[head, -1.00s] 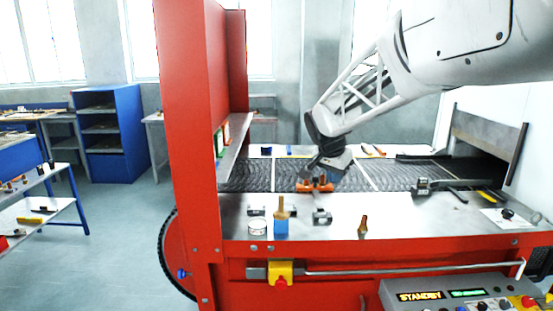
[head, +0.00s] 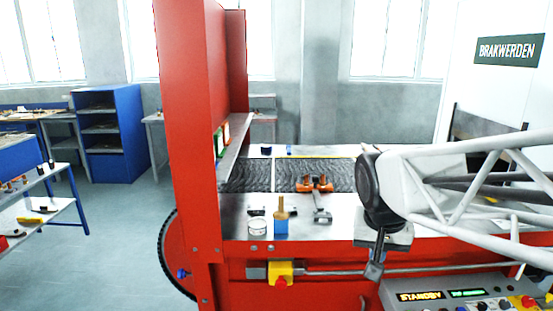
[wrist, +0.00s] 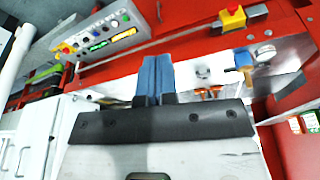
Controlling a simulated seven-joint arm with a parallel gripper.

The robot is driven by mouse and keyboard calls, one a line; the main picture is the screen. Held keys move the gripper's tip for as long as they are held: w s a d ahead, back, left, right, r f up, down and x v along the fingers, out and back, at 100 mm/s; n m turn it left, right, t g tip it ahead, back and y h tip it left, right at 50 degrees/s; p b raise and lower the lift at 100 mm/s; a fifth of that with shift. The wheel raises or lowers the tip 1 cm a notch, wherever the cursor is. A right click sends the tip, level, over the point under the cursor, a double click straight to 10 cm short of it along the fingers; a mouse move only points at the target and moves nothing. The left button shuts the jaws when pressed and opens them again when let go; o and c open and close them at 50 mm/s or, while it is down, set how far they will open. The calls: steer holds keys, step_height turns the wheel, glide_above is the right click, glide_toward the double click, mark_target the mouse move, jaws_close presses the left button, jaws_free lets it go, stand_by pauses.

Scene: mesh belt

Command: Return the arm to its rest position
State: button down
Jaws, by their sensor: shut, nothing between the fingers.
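My gripper (head: 374,270) is at the right in the head view, pointing down in front of the red machine's front edge. Its fingers are shut and nothing shows between them. In the wrist view the shut blue fingers (wrist: 157,62) point toward the machine's front and control panel. My arm hides the right part of the belt and worktop in the head view.
The mesh belt (head: 250,175) carries an orange-ended part (head: 314,184). A blue block (head: 281,228) with a wooden handle and a white roll (head: 257,227) stand on the metal ledge. The control panel (wrist: 100,38) reads STANDBY in the head view. A yellow-red switch (head: 281,272) juts from the front.

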steer(key=s+f+n+y, duration=0.1)
steer(key=s+f, duration=0.4)
steer(key=s, duration=0.7)
steer(key=shift+s+a+n, duration=0.15)
steer(key=shift+n, duration=0.75)
